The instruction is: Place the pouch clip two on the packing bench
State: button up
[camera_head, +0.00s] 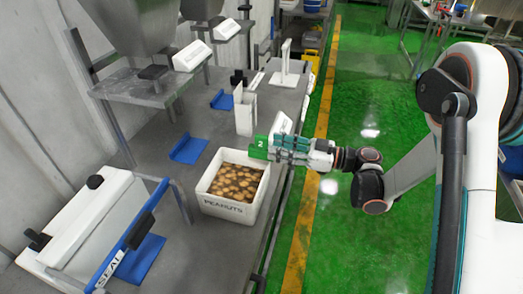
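The green pouch clip marked 2 (258,148) is at the tip of my gripper (275,149). My gripper reaches in from the right and appears shut on the clip, though its fingers are small and partly hidden. The clip is held above the back right part of a white tub labelled PEANUTS. The long grey bench (205,260) runs along the left wall, and I take it as the packing bench; no label on it shows.
The white tub (225,209) holds brown peanuts. A white sealer (85,222) with a blue SEAL bar stands front left. Blue trays (188,149), a white upright holder (245,110) and a white stand (286,70) are behind. Bare bench lies left of the tub.

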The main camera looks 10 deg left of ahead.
aim_at(261, 148)
jog(key=a, duration=0.1)
jog(key=a+b, duration=0.1)
jog(key=a, duration=0.1)
jog(key=a+r, duration=0.1)
jog(key=a, duration=0.1)
jog(key=shift+s+b, duration=0.15)
jog(key=shift+b, duration=0.2)
jog(key=shift+a, duration=0.3)
grip_shut()
jog(key=shift+r, duration=0.1)
